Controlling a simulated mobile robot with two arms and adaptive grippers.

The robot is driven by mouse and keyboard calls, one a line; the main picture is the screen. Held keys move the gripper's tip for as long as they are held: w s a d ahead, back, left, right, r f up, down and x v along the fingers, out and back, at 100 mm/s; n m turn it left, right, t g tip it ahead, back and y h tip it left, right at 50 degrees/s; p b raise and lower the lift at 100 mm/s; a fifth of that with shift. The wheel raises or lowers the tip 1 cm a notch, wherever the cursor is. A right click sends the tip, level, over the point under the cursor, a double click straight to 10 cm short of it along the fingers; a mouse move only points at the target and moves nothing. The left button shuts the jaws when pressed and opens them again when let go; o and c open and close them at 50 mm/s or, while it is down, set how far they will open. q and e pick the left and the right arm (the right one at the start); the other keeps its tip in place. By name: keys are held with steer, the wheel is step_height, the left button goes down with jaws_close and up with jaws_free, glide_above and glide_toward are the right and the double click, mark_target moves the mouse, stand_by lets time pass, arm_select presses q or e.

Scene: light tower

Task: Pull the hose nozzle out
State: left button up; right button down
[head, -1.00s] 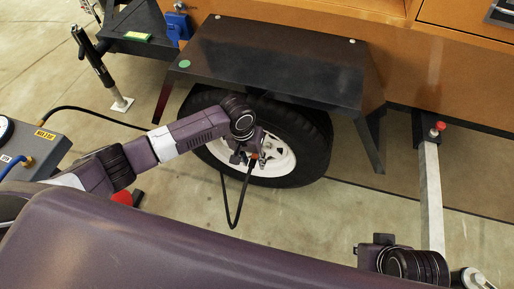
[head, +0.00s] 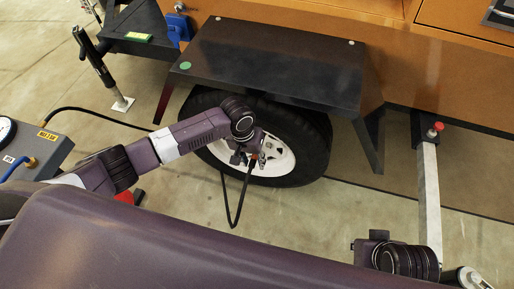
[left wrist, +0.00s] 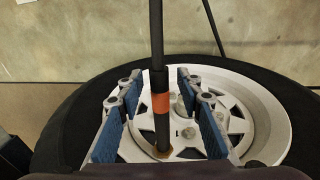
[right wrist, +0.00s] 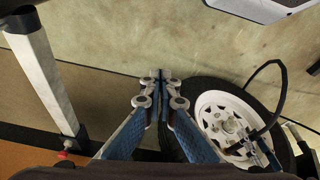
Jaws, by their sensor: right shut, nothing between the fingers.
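The hose nozzle (left wrist: 162,125) is a black tube with an orange band and a brass end. It points down at the white wheel (left wrist: 240,110), and I cannot tell how its end sits on the valve. My left gripper (left wrist: 158,78) is open, with a finger on each side of the nozzle and gaps between. In the head view my left gripper (head: 256,158) is at the wheel, and the black hose (head: 228,205) hangs in a loop below. My right gripper (right wrist: 159,76) is shut and empty, off to the side of the wheel.
A black fender (head: 275,70) overhangs the wheel. A gauge box (head: 35,150) stands at the left, with a black hose leading from it. A pale metal leg (head: 429,195) stands at the right. Bare floor lies in front of the wheel.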

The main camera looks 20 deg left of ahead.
steer(key=shift+a+r, duration=0.1)
steer(key=shift+r, duration=0.05)
arm_select(q)
steer(key=shift+p, duration=0.45)
arm_select(e)
steer(key=shift+s+x, duration=0.15)
steer(key=shift+x, duration=0.65)
steer(key=shift+s+x, duration=0.2)
steer(key=shift+x, duration=0.6)
steer(key=shift+f, duration=0.55)
steer(key=shift+f, duration=0.2)
arm_select(q)
steer(key=shift+c, duration=0.3)
jaws_close()
arm_select(e)
steer(key=shift+r, duration=0.15)
